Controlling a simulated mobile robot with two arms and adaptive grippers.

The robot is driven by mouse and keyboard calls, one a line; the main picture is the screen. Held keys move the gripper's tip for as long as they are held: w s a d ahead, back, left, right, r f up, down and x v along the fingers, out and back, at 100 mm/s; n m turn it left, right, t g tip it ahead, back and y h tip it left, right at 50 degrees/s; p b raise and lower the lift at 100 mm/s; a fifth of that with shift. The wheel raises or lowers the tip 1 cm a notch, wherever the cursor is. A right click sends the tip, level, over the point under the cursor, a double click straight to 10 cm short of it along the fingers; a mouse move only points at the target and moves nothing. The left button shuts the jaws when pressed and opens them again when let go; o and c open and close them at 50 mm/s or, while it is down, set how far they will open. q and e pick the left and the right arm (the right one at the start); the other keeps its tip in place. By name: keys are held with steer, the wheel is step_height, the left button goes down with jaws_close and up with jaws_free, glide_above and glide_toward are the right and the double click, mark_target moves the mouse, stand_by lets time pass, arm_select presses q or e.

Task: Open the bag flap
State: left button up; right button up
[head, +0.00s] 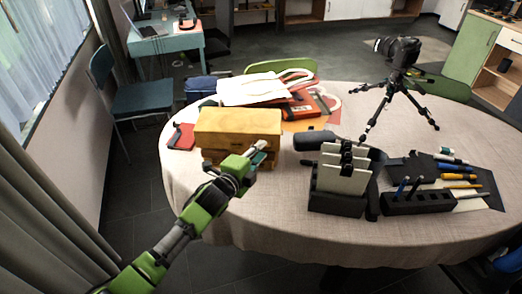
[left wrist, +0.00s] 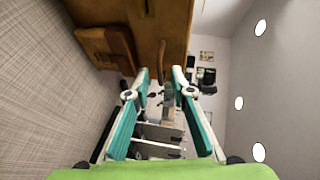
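A tan-brown, box-shaped bag (head: 238,122) stands on the left part of the round table. Its top looks flat and its flap looks closed. My left gripper (head: 258,151) is at the bag's near right side and hides part of its front. In the left wrist view the brown bag (left wrist: 165,18) fills the top of the picture, with a pocket-like part at left. The two teal fingers (left wrist: 158,88) are apart, with a narrow brown strip of the bag between or just beyond their tips. I cannot tell whether they touch it.
The round table (head: 280,215) holds a black holder with white cards (head: 342,180), a pen block (head: 418,203), and a camera on a tripod (head: 398,55). A white cloth bag (head: 250,90) and red items lie behind the brown bag. The table's front left is clear.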

arm_select(q)
steer(key=shift+w+d+f, duration=0.1)
steer(key=shift+w+d, duration=0.2)
steer(key=shift+w, duration=0.2)
jaws_close()
